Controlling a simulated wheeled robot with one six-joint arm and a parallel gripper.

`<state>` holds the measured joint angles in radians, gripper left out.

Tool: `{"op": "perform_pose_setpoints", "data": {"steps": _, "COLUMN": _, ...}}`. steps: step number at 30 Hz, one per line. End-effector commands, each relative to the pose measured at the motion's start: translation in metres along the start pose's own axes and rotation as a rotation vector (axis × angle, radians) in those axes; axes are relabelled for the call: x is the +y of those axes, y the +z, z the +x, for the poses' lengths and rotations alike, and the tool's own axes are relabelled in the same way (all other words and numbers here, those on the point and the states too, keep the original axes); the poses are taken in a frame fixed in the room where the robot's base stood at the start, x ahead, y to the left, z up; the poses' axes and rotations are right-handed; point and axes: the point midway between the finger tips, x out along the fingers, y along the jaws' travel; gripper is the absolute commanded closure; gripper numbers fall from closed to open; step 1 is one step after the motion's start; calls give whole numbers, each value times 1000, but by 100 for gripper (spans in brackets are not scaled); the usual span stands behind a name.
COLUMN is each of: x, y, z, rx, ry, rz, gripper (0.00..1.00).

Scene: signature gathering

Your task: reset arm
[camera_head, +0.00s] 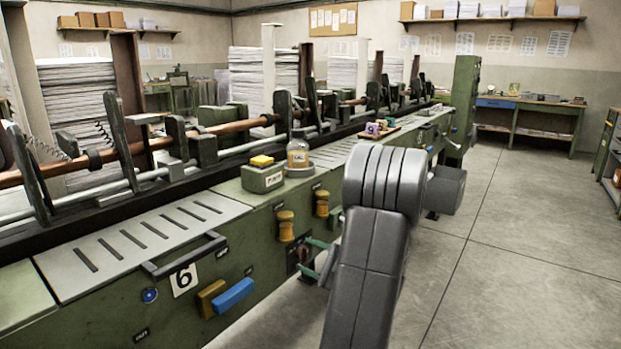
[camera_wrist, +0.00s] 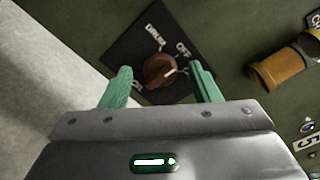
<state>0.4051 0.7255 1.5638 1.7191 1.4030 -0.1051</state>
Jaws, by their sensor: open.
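My gripper (camera_wrist: 160,88) shows in the wrist view with its two green fingers apart, one on each side of a brown rotary knob (camera_wrist: 158,69). The knob sits on a dark plate (camera_wrist: 128,40) with labels, one reading "OFF". No object is held between the fingers, and I cannot tell whether they touch the knob. In the head view my arm (camera_head: 375,240) reaches toward the green machine's front panel (camera_head: 265,235), and the green fingers (camera_head: 315,262) show partly beside it, near the panel.
The long green machine fills the left side. Yellow knobs (camera_head: 286,225), a blue handle (camera_head: 233,295) and a black bar handle (camera_head: 184,256) stick out from its front. A bottle (camera_head: 298,155) and a box (camera_head: 263,178) stand on top. The floor (camera_head: 510,240) at right is clear.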

Motion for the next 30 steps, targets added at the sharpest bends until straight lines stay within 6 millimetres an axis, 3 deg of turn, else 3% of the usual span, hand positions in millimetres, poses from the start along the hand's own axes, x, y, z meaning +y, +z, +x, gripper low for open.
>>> {"op": "perform_pose_setpoints", "data": {"steps": 12, "x": -4, "y": 3, "z": 0, "rx": 0, "ry": 0, "rz": 253, "gripper": 44}}
{"op": "perform_pose_setpoints", "data": {"steps": 24, "x": -2, "y": 0, "z": -81, "rx": 3, "ry": -4, "rz": 248, "gripper": 44}}
{"op": "perform_pose_setpoints", "data": {"steps": 30, "x": -2, "y": 0, "z": -109, "rx": 2, "ry": -1, "rz": 247, "gripper": 44}}
